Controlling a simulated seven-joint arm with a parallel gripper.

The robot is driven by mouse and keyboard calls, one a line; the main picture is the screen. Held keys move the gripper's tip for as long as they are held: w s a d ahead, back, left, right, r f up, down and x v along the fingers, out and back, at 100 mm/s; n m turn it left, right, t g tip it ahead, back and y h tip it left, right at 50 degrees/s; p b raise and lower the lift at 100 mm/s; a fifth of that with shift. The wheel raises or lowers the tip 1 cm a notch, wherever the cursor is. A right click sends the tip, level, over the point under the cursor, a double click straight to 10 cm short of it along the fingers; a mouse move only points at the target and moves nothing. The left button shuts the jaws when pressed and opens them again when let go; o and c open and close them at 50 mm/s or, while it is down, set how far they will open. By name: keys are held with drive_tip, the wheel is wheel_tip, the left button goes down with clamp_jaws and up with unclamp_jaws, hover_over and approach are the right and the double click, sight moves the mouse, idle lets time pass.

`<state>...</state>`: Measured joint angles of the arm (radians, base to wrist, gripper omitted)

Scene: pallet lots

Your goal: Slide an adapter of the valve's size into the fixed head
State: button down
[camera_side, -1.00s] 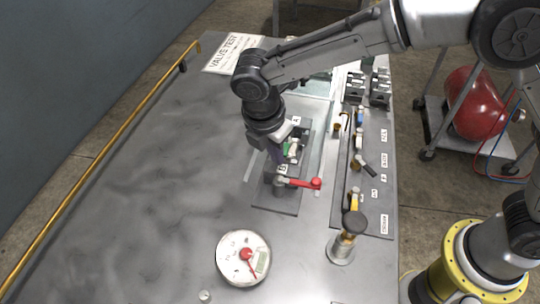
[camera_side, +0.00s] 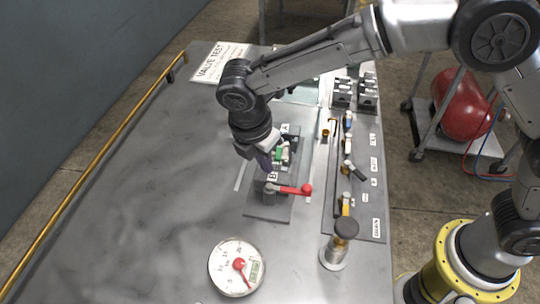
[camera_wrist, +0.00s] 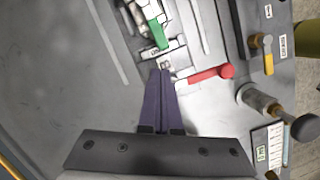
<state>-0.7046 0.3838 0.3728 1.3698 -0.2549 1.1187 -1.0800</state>
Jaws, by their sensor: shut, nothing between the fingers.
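My gripper (camera_side: 268,162) is over the dark fixture plate (camera_side: 262,212), its purple fingers together and empty. In the wrist view the fingertips (camera_wrist: 160,72) point at a small metal fitting beside the red lever (camera_wrist: 205,74); I cannot tell whether they touch it. The red lever also shows in the side view (camera_side: 292,189), just in front of the gripper. A green lever (camera_wrist: 157,33) lies on a pale metal body beyond the fingertips. It shows partly behind the gripper in the side view (camera_side: 279,154). I cannot tell which part is the fixed head or an adapter.
A long panel (camera_side: 374,205) on the right carries valves with blue, black and yellow handles. A black-knobbed post (camera_side: 345,230) and a round gauge (camera_side: 237,267) stand in front. Dark blocks (camera_side: 343,92) sit at the back. The table's left side is clear.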

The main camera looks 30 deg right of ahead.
drive_tip(key=a, duration=0.2)
wheel_tip(320, 180, up, 8)
drive_tip(key=n+g+y, duration=0.1)
drive_tip(key=n+y, duration=0.2)
drive_tip(key=n, duration=0.1)
hover_over(287, 131)
wheel_tip(287, 131, down, 9)
drive_tip(key=shift+f, duration=0.15)
drive_tip(key=shift+s+a+f, duration=0.15)
drive_tip(key=shift+s+a, duration=0.8)
drive_tip(key=shift+a, duration=0.3)
drive_tip(key=shift+s+a, duration=0.3)
drive_tip(key=shift+a, duration=0.05)
